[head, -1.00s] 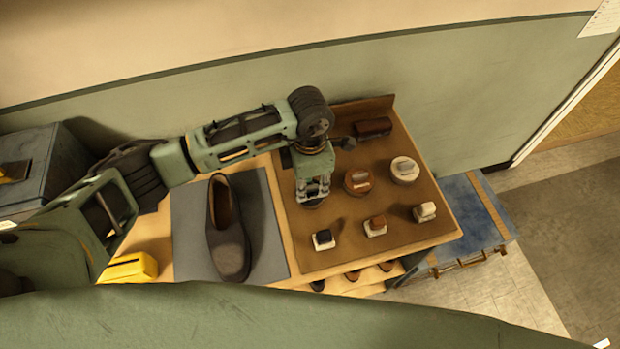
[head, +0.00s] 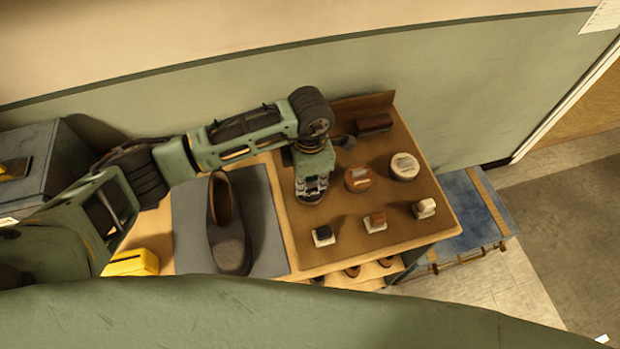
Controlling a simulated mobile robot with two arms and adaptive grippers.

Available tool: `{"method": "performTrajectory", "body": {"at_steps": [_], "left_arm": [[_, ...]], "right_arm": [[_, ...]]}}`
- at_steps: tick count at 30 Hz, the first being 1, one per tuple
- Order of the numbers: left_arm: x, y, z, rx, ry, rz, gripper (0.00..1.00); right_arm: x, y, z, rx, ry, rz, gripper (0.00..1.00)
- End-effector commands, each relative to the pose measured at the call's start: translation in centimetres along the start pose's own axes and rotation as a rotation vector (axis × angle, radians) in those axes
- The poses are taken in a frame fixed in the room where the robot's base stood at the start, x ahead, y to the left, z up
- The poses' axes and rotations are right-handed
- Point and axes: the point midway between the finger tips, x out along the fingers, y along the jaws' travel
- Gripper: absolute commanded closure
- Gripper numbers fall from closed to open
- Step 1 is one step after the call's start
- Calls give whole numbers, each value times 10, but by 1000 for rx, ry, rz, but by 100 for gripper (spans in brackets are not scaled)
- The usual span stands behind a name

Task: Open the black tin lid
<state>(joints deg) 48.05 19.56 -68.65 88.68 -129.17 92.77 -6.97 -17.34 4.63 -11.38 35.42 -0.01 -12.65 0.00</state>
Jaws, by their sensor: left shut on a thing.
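The black tin (head: 312,200) stands on the brown board at the left end of a row of round tins, mostly hidden under my left gripper (head: 312,187). My left gripper points down over it and is shut on its lid. The lid itself is largely covered by the fingers, and I cannot tell whether it is apart from the tin. My right gripper is not in view.
A brown tin (head: 359,178) and a white-lidded tin (head: 404,166) stand to the right. Small brushes, the nearest dark-topped (head: 323,236), line the front. A dark shoe (head: 229,226) lies on a grey mat (head: 190,222). A brown block (head: 374,123) sits behind.

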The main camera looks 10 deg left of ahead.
Motion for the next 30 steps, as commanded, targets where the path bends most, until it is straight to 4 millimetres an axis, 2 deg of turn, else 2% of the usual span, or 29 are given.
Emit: {"method": "performTrajectory", "body": {"at_steps": [8, 14, 30], "left_arm": [[0, 1, 0, -1, 0, -5, 100], [1, 5, 0, -3, -1, -61, 100], [-6, 23, 1, -3, -3, -438, 100]], "right_arm": [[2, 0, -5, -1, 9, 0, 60], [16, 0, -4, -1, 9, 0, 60], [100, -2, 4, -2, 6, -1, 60]]}}
